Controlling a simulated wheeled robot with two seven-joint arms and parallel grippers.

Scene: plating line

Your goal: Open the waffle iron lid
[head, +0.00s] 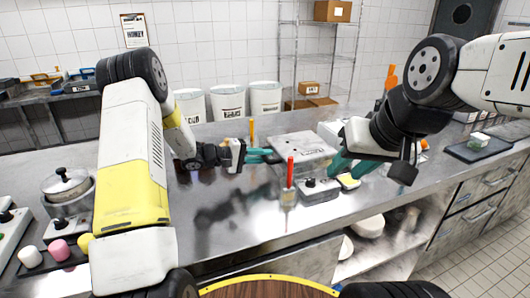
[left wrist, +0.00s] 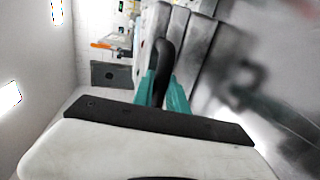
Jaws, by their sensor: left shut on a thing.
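The waffle iron (head: 292,145) is a grey, boxy appliance on the steel counter in the middle of the head view. Its lid lies flat and looks closed. My left gripper (head: 262,156) reaches in from the left, its teal fingers at the iron's left side. In the left wrist view its fingers (left wrist: 163,90) are shut on the dark handle (left wrist: 164,52), beside the grey ribbed body of the iron (left wrist: 190,40). My right gripper (head: 352,166) hangs right of the iron, its teal fingers apart, with nothing visible between them.
A red-handled tool (head: 290,172) stands before the iron, beside a grey box with a black knob (head: 318,187). A yellow piece (head: 348,181) lies under my right gripper. White tubs (head: 228,102) stand behind. A lidded pot (head: 66,184) is at left. The front-centre counter is clear.

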